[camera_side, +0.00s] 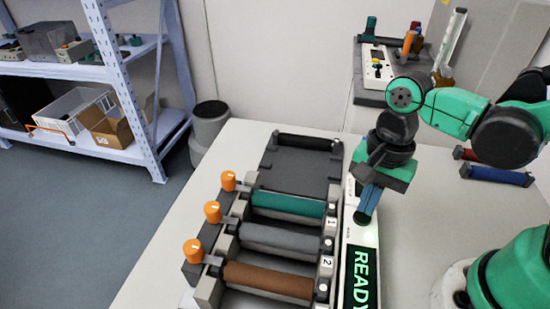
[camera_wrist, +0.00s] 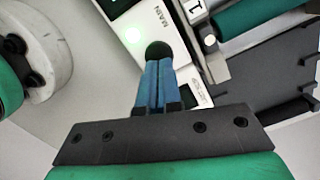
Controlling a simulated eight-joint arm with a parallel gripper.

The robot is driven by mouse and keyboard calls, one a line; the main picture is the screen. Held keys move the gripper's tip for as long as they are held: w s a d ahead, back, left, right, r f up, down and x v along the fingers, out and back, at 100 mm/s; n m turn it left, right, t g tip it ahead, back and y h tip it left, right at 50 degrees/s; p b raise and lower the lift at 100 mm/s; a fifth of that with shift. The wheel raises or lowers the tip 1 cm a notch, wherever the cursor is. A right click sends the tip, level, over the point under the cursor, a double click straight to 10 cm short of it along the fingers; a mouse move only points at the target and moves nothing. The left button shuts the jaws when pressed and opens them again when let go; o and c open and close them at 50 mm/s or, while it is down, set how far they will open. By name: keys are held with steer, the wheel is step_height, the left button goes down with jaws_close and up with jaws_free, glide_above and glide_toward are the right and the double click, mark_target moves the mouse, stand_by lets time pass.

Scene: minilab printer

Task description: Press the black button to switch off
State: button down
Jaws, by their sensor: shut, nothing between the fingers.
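The black button (camera_wrist: 157,49) is a dark round cap on the white control panel (camera_wrist: 178,28), beside the label MAIN, in the wrist view. It also shows as a dark disc (camera_side: 361,218) in the side view. My gripper (camera_wrist: 158,63) has its blue fingers shut together, with nothing between them. It points down at the button in the side view (camera_side: 365,209), and the tips overlap the button's edge. I cannot tell whether they touch it or how far it is pressed. A green light (camera_wrist: 134,35) glows near the button. A display (camera_side: 361,275) reads READY in green.
Left of the panel are a green roller (camera_side: 288,204), a grey roller (camera_side: 282,241) and a brown roller (camera_side: 268,281), with orange knobs (camera_side: 212,211). A dark tray (camera_side: 300,170) lies behind them. Blue and red rollers (camera_side: 496,175) lie right; table between is clear.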

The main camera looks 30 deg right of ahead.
steer(key=shift+f, duration=0.55)
steer(key=shift+w+d+r, duration=0.3)
steer(key=shift+w+d, duration=0.05)
steer(key=shift+d, duration=0.35)
steer(key=shift+w+d+r, duration=0.25)
steer(key=shift+w+d, duration=0.05)
steer(key=shift+d, duration=0.35)
steer(key=shift+w+d+r, duration=0.1)
steer(key=shift+d+r, duration=0.05)
steer(key=shift+r, duration=1.25)
steer(key=shift+d+r, duration=0.1)
steer(key=shift+r, duration=1.3)
